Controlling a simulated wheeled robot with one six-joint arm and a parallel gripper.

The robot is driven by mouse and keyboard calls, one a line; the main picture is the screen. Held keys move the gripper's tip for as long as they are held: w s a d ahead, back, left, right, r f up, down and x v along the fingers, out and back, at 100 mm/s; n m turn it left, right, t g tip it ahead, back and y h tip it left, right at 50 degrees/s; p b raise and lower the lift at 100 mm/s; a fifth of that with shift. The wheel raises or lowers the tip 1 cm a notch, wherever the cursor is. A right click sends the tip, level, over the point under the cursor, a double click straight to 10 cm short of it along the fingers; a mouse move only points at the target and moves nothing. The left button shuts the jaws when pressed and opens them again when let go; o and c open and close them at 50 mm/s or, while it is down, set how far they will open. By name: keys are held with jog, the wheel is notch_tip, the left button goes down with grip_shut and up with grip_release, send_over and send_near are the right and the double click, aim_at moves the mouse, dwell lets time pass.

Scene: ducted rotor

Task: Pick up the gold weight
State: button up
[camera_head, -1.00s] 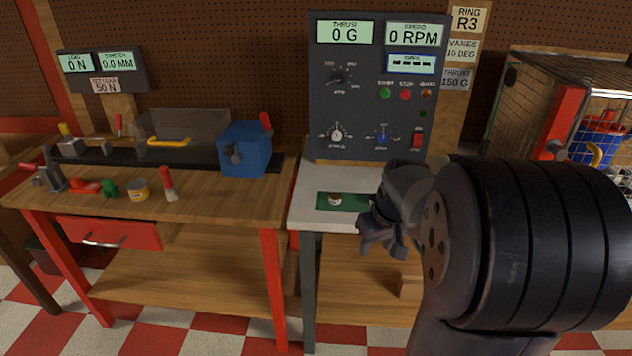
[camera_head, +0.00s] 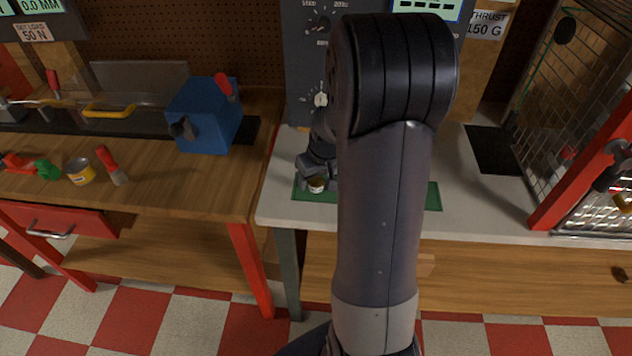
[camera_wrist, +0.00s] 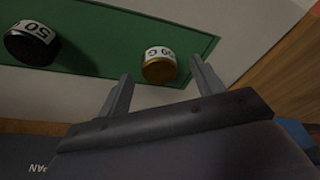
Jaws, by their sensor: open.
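The gold weight (camera_wrist: 159,67) is a small gold cylinder with a white label, standing on the green mat (camera_wrist: 190,34) in the wrist view. My gripper (camera_wrist: 162,82) is open, with one finger to the left and one to the right of the weight. The weight sits at or just beyond the fingertips, and I cannot tell whether either finger touches it. In the head view the weight (camera_head: 316,186) shows at the left end of the mat (camera_head: 433,196), right under my gripper (camera_head: 312,178). My arm hides the middle of the mat.
A black weight (camera_wrist: 32,44) with a white label stands on the mat to the left in the wrist view. In the head view a grey control panel (camera_head: 303,60) rises behind, and a wire cage (camera_head: 590,120) stands at right. A blue box (camera_head: 203,115) sits on the wooden bench at left.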

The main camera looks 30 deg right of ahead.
jog(key=shift+w+f, duration=0.1)
jog(key=shift+f, duration=0.3)
jog(key=c, duration=1.1)
